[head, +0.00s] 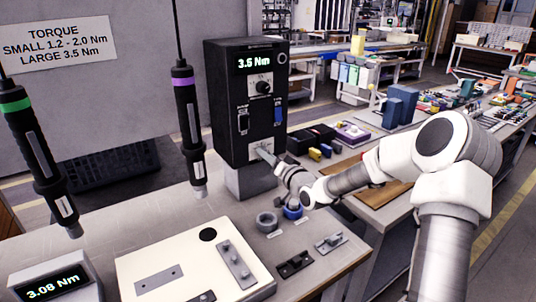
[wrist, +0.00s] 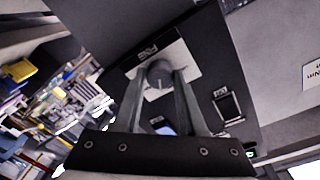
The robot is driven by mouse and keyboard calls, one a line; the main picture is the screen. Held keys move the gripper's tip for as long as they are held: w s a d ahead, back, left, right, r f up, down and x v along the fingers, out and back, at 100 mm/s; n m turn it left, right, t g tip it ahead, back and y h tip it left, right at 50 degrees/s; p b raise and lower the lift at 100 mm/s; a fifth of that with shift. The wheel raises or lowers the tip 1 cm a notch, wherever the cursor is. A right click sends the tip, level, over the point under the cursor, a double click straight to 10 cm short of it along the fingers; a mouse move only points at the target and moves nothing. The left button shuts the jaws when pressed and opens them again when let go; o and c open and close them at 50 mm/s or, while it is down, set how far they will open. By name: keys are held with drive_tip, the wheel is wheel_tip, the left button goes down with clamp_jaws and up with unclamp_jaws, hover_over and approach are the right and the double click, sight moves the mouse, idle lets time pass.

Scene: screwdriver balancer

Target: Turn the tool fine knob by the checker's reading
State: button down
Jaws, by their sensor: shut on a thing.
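The black controller box (head: 228,105) stands upright on the bench with "3.5 Nm" on its display (head: 254,63). A grey round knob (wrist: 160,73) with a pale pointer line sits on a light plate with a small label low on the box. I take it as the fine knob. My gripper (head: 266,153) reaches it from the right, and in the wrist view its two fingers are shut on the knob's sides. In the head view the fingers partly hide the knob. The checker display (head: 54,284) at the lower left reads 3.08 Nm.
A green-banded screwdriver (head: 38,150) and a purple-banded one (head: 188,125) hang left of the box. A wall sign (head: 58,45) gives small 1.2 - 2.0 Nm, large 3.5 Nm. A white fixture plate (head: 150,258), a grey ring (head: 266,222) and a blue ring (head: 293,211) lie in front.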

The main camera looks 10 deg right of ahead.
idle(0.4)
drive_tip(key=shift+c, duration=2.3)
unclamp_jaws()
drive_tip(key=p+v, duration=0.1)
drive_tip(key=v, duration=1.6)
drive_tip(key=shift+s+p, duration=0.2)
drive_tip(key=shift+p, duration=0.2)
drive_tip(key=shift+d+r, duration=0.1)
drive_tip(key=shift+d, duration=0.05)
